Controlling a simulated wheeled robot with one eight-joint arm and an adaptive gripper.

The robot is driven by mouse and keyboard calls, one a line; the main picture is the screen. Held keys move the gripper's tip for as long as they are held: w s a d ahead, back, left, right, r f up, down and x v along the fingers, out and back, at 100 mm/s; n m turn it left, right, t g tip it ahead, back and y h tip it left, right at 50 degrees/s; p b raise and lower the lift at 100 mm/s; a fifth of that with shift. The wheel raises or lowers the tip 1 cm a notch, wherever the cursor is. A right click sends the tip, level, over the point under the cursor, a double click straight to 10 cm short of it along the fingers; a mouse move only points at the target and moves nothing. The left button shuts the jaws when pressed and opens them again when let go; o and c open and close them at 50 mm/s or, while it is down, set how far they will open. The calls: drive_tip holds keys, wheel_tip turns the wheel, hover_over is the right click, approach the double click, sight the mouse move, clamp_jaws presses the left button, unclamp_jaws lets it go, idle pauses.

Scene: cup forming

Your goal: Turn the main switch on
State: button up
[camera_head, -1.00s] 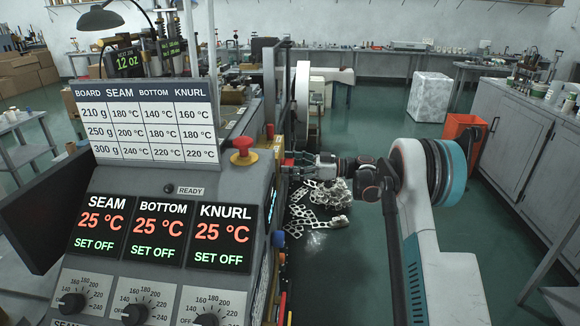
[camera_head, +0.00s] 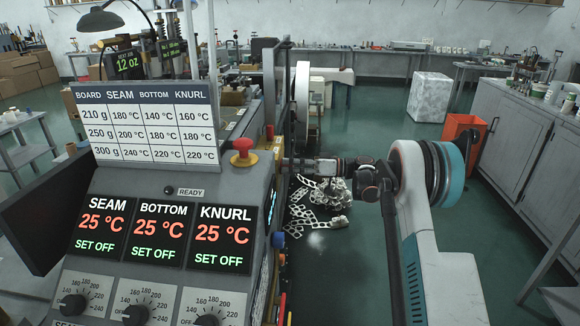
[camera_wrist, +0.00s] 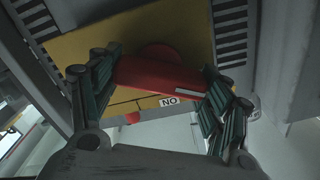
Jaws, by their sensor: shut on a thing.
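The main switch is a red handle (camera_wrist: 155,78) on a yellow plate (camera_wrist: 105,42) in the wrist view. The handle lies across the picture, slightly tilted, with a white mark near its right end. A small label (camera_wrist: 169,101) reading NO in this view sits just below it. My gripper (camera_wrist: 163,85) has a dark ribbed finger at each end of the handle and is shut on it. In the head view the switch and my fingers are hidden behind the console's right side; only my wrist and arm show.
The grey console (camera_head: 232,190) stands close on the left, with a red emergency button (camera_head: 243,152) on a yellow base. Its displays show 25 °C and SET OFF. Metal scraps (camera_head: 318,205) lie beyond my arm.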

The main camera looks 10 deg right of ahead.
drive_tip(key=m, duration=0.6)
drive_tip(key=shift+w, duration=0.2)
drive_tip(key=m, duration=0.6)
drive_tip(key=shift+w+f, duration=0.1)
drive_tip(key=shift+f, duration=0.05)
idle(0.4)
drive_tip(key=o, duration=1)
drive_tip(key=shift+o, duration=0.2)
drive_tip(key=shift+d, duration=0.1)
drive_tip(key=v, duration=1.2)
